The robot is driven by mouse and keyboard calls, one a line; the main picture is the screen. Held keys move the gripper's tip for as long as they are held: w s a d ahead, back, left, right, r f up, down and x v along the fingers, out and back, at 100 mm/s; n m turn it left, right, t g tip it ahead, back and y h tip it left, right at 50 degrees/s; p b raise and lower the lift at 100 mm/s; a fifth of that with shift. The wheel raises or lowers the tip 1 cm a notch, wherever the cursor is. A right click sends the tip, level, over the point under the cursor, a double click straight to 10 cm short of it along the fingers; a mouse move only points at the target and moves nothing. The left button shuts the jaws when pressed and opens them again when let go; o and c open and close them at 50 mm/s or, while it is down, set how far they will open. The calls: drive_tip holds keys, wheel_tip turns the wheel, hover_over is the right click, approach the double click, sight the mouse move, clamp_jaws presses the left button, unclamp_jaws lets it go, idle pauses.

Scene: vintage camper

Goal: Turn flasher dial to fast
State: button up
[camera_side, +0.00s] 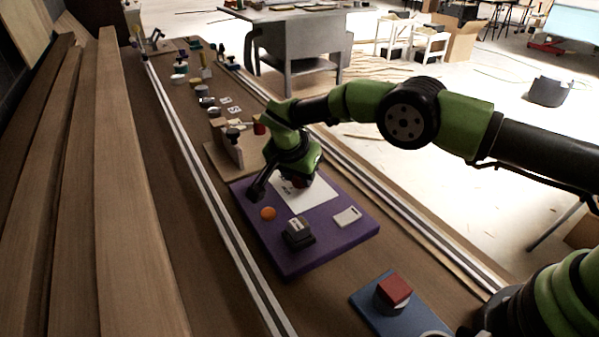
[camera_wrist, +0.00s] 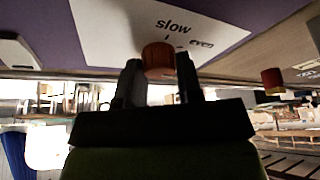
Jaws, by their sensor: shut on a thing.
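The flasher dial is a reddish-brown round knob (camera_wrist: 158,58) on a white card (camera_wrist: 105,30). In the wrist view the word "slow" is printed beyond it, with "even" to its right; no "fast" label shows. My gripper (camera_wrist: 161,72) has a finger on each side of the knob and is shut on it. In the side view my gripper (camera_side: 298,181) reaches down to the white card (camera_side: 309,198) on a purple board (camera_side: 330,238), and my wrist mostly hides the dial. I cannot make out which way the dial points.
The purple board also carries an orange knob (camera_side: 268,213), a black block with a grey top (camera_side: 298,230) and a white switch plate (camera_side: 347,217). A blue board with a red block (camera_side: 394,289) lies nearer. A wooden fixture (camera_side: 222,142) stands behind, close to my wrist.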

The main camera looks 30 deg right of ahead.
drive_tip(key=shift+s+f+m, duration=0.1)
drive_tip(key=shift+m, duration=0.2)
drive_tip(key=o, duration=0.9)
drive_tip(key=v, duration=1)
drive_tip(key=shift+o, duration=0.2)
